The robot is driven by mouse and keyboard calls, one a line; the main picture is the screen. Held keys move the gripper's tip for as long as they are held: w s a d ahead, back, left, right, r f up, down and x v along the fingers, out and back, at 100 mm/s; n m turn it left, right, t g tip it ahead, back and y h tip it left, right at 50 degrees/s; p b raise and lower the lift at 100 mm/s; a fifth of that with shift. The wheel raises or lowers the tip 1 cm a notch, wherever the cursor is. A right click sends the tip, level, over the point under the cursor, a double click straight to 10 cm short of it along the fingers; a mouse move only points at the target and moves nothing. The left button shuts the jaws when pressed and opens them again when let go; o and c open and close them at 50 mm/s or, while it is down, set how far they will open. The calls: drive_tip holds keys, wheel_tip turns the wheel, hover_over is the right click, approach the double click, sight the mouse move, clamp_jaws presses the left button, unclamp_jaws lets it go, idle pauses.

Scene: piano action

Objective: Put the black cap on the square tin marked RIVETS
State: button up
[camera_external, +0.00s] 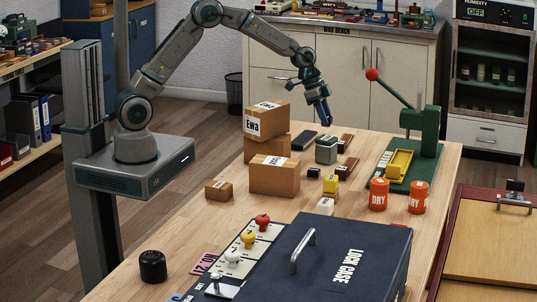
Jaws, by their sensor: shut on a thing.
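My gripper (325,118) points down in the air over the far part of the wooden table. It is shut on a small dark thing that looks like the black cap, though its outline merges with the dark fingers. A square grey-green tin (326,154) with a paler top stands upright on the table below my gripper, apart from it. It looks like the RIVETS tin, but its lettering is too small to read here.
Stacked cardboard boxes (273,176) stand left of the tin. A green press (425,135) with a red-knobbed lever and orange DRY canisters (379,194) stand to the right. Small dark blocks lie around the tin. A LOCK CASE (350,235) and a black cylinder (152,266) are nearer the camera.

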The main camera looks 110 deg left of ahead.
sight(325, 138)
drive_tip(key=shift+a+f, duration=0.2)
drive_tip(key=shift+a, duration=0.1)
drive_tip(key=shift+f+p, duration=0.45)
drive_tip(key=shift+f, duration=1.55)
drive_tip(key=shift+f, duration=0.15)
drive_tip(key=o, duration=0.9)
drive_tip(key=shift+o, duration=0.2)
